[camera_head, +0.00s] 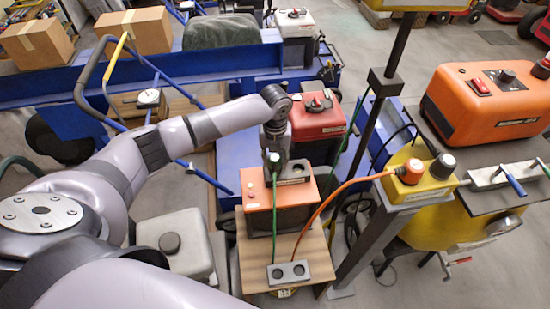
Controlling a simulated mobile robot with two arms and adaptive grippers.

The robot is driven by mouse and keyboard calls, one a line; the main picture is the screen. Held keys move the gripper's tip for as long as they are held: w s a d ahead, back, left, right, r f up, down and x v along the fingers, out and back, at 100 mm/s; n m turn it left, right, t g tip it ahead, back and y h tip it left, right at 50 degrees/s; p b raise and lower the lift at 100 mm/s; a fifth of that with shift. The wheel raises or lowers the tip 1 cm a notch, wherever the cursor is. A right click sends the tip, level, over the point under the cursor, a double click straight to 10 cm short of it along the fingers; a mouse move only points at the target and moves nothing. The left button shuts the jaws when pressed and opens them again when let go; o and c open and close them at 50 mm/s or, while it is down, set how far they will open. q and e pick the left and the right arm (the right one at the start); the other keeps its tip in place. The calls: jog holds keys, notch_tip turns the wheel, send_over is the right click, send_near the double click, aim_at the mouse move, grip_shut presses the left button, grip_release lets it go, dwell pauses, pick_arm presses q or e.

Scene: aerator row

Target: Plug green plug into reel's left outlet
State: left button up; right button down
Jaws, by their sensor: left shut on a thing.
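My left gripper (274,146) reaches down over an orange-topped box (260,196) and is shut on the green plug (273,159), mostly hidden by the fingers. A green cord (274,205) hangs from the plug across the box front. A dark grey block (296,170) sits right beside the plug; I cannot tell whether they touch. A grey block with two round sockets (289,272), left and right, lies on the wooden board; both sockets look empty. An orange cord (326,203) runs from it to a yellow box (420,185). Which part is the reel is unclear. My right gripper is out of view.
A red machine (318,122) stands behind the orange-topped box. A dark post (376,125) rises to the right. A large orange unit (480,100) and a yellow drum (470,228) are farther right. The wooden board (309,245) has free room around the two-socket block.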

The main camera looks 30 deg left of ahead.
pick_arm(q)
jog(key=shift+f+b, duration=0.65)
jog(key=shift+f, duration=0.65)
jog(key=o, duration=1.3)
